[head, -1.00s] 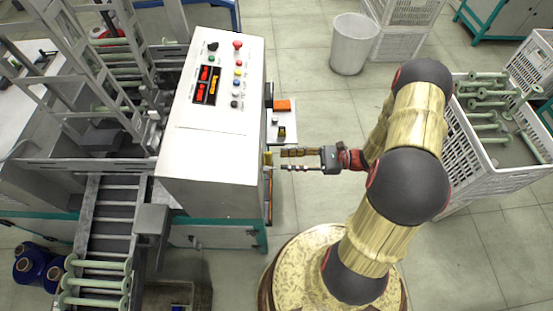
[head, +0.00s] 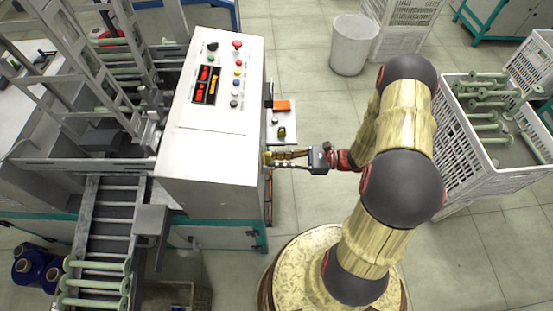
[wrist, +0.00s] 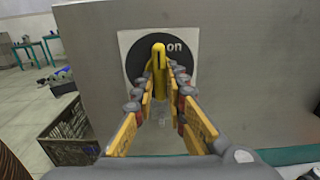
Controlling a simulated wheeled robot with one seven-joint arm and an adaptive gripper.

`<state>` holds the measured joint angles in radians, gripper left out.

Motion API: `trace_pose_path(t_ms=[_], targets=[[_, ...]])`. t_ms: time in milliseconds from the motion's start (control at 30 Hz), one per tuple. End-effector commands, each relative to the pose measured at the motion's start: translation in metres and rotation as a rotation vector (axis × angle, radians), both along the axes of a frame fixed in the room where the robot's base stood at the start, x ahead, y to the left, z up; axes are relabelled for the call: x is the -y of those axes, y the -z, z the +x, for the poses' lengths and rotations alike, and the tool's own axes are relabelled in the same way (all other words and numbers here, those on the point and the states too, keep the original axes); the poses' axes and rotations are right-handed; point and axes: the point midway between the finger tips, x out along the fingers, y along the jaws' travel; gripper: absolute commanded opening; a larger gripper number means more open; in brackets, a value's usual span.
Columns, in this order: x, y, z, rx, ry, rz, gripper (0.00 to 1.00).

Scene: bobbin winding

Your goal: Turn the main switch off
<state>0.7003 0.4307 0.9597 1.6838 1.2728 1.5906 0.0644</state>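The main switch (wrist: 159,57) is a yellow handle on a black round plate (wrist: 136,62) with the word "on" at its upper right. It stands upright on the side panel of the white machine. My gripper (wrist: 160,88) is right in front of it, with one finger on each side of the handle and a gap between the fingers. I cannot tell whether the fingers touch it. In the head view my gripper (head: 274,159) reaches the machine's right side, and the switch (head: 267,158) is mostly hidden by the fingertips.
The machine's control panel (head: 214,85) has several buttons. A small shelf (head: 289,132) with an orange item juts out just beyond my gripper. A white crate of green bobbins (head: 464,165) is at the right. A brown crate (wrist: 68,131) is at the wrist view's lower left.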

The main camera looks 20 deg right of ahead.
Motion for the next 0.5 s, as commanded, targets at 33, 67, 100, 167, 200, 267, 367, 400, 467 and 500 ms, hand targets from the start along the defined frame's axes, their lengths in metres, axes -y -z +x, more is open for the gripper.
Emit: trace_pose_path(t_ms=[33,67,100,167,200,267,367,400,467,500], targets=[[0.0,0.0,0.0,0.0,0.0,0.0,0.09],[0.0,0.0,0.0,0.0,0.0,0.0,0.07],[0.0,0.0,0.0,0.0,0.0,0.0,0.05],[0.0,0.0,0.0,0.0,0.0,0.0,0.01],[0.0001,0.0,0.0001,0.0,0.0,0.0,0.0],[0.0001,0.0,0.0001,0.0,0.0,0.0,0.0],[0.0001,0.0,0.0001,0.0,0.0,0.0,0.0],[0.0001,0.0,0.0001,0.0,0.0,0.0,0.0],[0.0001,0.0,0.0001,0.0,0.0,0.0,0.0],[0.0001,0.0,0.0001,0.001,0.0,0.0,0.0]])
